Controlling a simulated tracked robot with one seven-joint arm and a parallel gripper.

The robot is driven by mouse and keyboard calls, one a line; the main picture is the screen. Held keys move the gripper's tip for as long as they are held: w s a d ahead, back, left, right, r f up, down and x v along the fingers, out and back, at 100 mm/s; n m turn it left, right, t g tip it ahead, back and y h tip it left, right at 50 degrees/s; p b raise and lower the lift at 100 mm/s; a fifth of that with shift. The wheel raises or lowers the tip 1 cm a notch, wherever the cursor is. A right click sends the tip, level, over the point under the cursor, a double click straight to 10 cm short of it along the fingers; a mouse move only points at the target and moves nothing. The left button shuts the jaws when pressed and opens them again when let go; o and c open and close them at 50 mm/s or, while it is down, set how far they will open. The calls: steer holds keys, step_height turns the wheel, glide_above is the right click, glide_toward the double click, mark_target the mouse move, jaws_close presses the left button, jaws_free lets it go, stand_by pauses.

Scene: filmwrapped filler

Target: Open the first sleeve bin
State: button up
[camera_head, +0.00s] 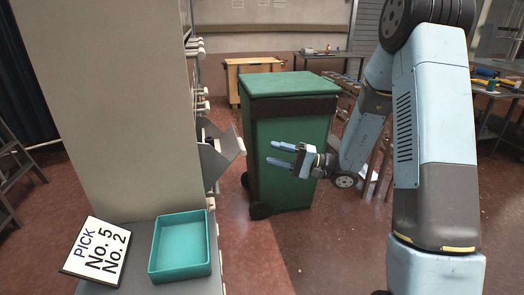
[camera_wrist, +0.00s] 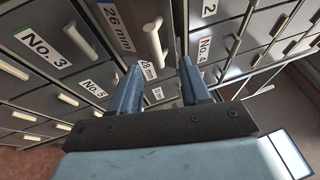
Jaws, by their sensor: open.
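A cabinet of grey drawers or bins fills the wrist view, with pale handles and labels. The label No. 5 (camera_wrist: 92,88) is at lower left, below the label No. 3 (camera_wrist: 43,46). My gripper (camera_wrist: 160,66) is open and empty, its fingers pointing toward the cabinet front. A label reading 28 mm (camera_wrist: 149,70) shows between the fingers, and a large pale handle (camera_wrist: 153,38) is just beyond them. In the head view my gripper (camera_head: 271,153) is right of the cabinet (camera_head: 120,110), apart from it. A sign (camera_head: 97,250) reads "PICK No. 5 No. 2".
A grey panel (camera_head: 222,150) juts from the cabinet front toward my gripper. A green wheeled bin (camera_head: 290,145) stands behind my gripper. A teal tray (camera_head: 180,270) sits beside the sign on a ledge. A label No. 4 (camera_wrist: 205,48) is at the right in the wrist view.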

steer(key=shift+v, duration=1)
steer(key=shift+c, duration=1.2)
steer(key=shift+w+r+g, duration=0.1)
steer(key=shift+g, duration=0.2)
steer(key=shift+c, duration=0.8)
steer(key=m, duration=0.1)
steer(key=m+g, duration=0.1)
steer(key=w+g, duration=0.1)
steer(key=shift+d+r+m+h, duration=0.2)
steer(key=shift+d+m+h, duration=0.1)
steer(key=shift+m+h, duration=0.1)
jaws_close()
steer(key=w+d+r+m+g+h, duration=0.1)
steer(key=w+d+m+g+h, duration=0.35)
steer(key=m, duration=0.55)
steer(key=s+a, duration=0.3)
steer(key=a, duration=1)
steer(key=shift+s+a+f, duration=0.15)
steer(key=shift+s, duration=0.1)
